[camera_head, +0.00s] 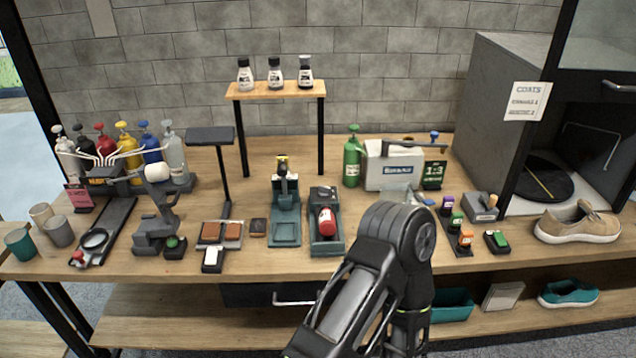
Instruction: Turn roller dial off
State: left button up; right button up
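I cannot tell for sure which part is the roller dial. A dark tray unit (327,243) in the middle of the table holds a red cylinder (327,223) lying lengthwise, with a small dark fitting at its back end. At the far left, a long black base (110,222) carries a round dark ring and a red knob (78,258) at its front end. Any on or off setting is too small to read. One of my black arms rises at the bottom centre, its bent joint in front of the table. My other arm is out of view.
Bottles in a rack (178,187) stand back left. A small wooden shelf (276,90) holds three bottles. A white box (394,165) and green bottle (352,160) stand behind my arm. A tan sneaker (578,223) sits at right before a dark cabinet (497,95).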

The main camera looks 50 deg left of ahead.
aim_at(324, 191)
jog(key=k+j, duration=0.3)
jog(key=j, duration=0.15)
jog(key=k+j, duration=0.3)
jog(key=j, duration=0.1)
